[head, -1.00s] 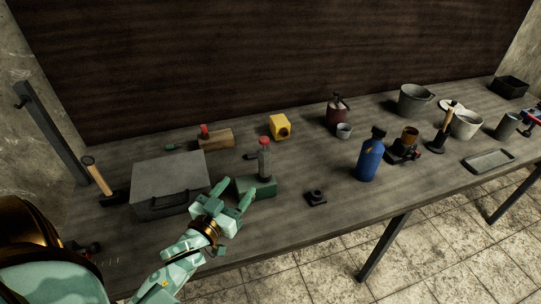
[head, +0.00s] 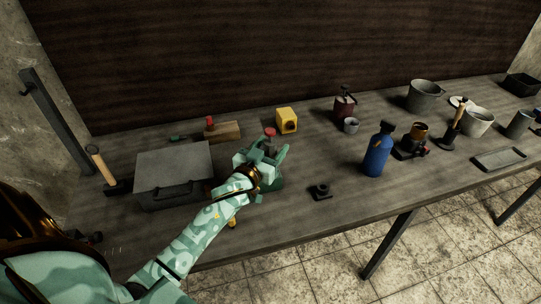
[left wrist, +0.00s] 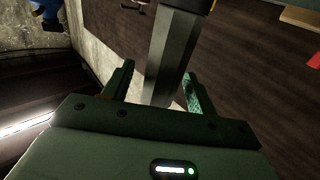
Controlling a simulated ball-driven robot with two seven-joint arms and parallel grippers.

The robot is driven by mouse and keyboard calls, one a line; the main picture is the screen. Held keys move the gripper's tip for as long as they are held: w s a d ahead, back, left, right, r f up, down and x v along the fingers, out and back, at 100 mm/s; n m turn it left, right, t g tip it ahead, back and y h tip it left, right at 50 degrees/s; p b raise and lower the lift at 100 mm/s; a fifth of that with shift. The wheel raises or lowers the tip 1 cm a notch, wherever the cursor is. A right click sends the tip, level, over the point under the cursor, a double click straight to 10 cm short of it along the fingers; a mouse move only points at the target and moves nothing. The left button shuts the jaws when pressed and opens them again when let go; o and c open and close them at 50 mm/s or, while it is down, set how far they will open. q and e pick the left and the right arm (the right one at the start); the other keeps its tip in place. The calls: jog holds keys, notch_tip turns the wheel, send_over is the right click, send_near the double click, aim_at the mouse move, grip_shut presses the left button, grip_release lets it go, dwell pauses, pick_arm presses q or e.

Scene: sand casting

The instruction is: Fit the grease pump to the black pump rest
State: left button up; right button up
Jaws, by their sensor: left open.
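The black pump rest (head: 321,193), a small dark plate with a round collar, lies empty on the table to the right of the block. My right gripper is not in view.
A grey metal box (head: 174,172) stands left of my left gripper. A yellow block (head: 287,120) and a wooden block (head: 222,133) are behind. A blue bottle (head: 377,155) stands right of the rest. Table is clear around the rest.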

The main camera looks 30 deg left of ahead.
pick_arm(q)
jog(key=shift+c, duration=1.2)
grip_shut()
jog(key=shift+r, duration=0.1)
